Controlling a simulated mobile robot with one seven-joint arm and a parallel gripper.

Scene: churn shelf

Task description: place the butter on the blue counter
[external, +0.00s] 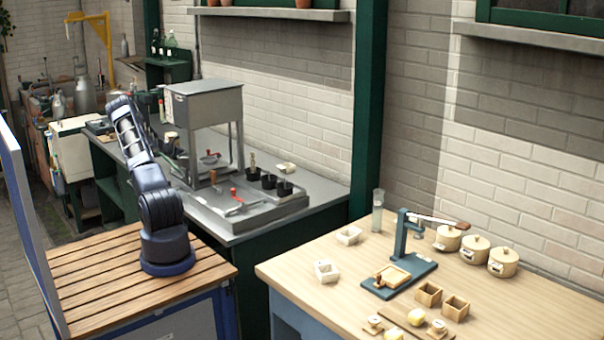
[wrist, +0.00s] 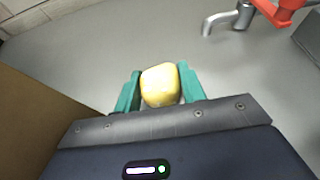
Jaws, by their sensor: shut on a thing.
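The butter (wrist: 161,85) is a rounded pale yellow lump in the wrist view. My gripper (wrist: 160,88) has its teal fingers shut on it, one on each side. Plain grey surface shows beyond the butter; I cannot tell how high above it the butter is. In the external view my arm rises from its base and bends back over the grey-topped counter; the gripper there is too small and partly hidden to make out clearly. A counter with a pale wooden top (external: 320,250) and blue below stands at the right, away from my gripper.
The wooden top holds a blue press (external: 405,255), lidded pots (external: 474,250), white boxes (external: 327,271), wooden boxes (external: 428,294) and yellow lumps (external: 416,318). Its left front is clear. The grey counter carries a tall metal stand (external: 203,100) and black cups (external: 269,181). A metal spout (wrist: 222,20) shows in the wrist view.

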